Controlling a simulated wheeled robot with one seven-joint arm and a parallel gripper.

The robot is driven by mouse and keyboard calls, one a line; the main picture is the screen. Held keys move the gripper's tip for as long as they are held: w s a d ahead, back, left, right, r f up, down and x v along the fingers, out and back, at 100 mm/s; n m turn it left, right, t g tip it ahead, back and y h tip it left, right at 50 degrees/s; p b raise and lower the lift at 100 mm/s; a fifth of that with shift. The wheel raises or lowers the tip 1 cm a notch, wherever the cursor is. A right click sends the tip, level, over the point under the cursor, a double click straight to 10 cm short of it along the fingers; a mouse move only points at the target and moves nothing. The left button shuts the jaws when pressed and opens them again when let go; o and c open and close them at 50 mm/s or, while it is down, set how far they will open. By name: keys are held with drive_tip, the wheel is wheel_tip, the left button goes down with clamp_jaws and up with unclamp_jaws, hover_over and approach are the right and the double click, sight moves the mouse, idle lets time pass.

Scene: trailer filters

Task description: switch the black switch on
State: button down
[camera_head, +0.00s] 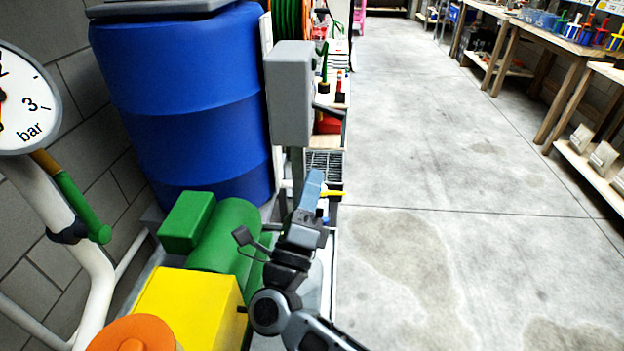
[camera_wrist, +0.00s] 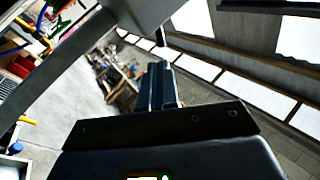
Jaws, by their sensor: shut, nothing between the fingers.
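A grey box (camera_head: 290,95) stands on a dark green post in the head view. A black lever-like part (camera_head: 328,112) sticks out from its right side and is probably the black switch; its setting cannot be told. My gripper (camera_head: 313,184) points up below the box, with its fingers together and empty. In the wrist view my gripper's fingers (camera_wrist: 161,72) are shut, and a small dark part (camera_wrist: 160,38) hangs from the edge of a grey body (camera_wrist: 143,12) just beyond the tips. A gap shows between them.
A blue barrel (camera_head: 185,100) stands left of the box. A green motor (camera_head: 225,235) and a yellow block (camera_head: 190,305) lie left of my arm. A pressure gauge (camera_head: 22,100) is at far left. The floor (camera_head: 450,200) on the right is clear.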

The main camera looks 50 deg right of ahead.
sight(327, 110)
drive_tip(key=p+x, duration=0.2)
drive_tip(key=x, duration=0.9)
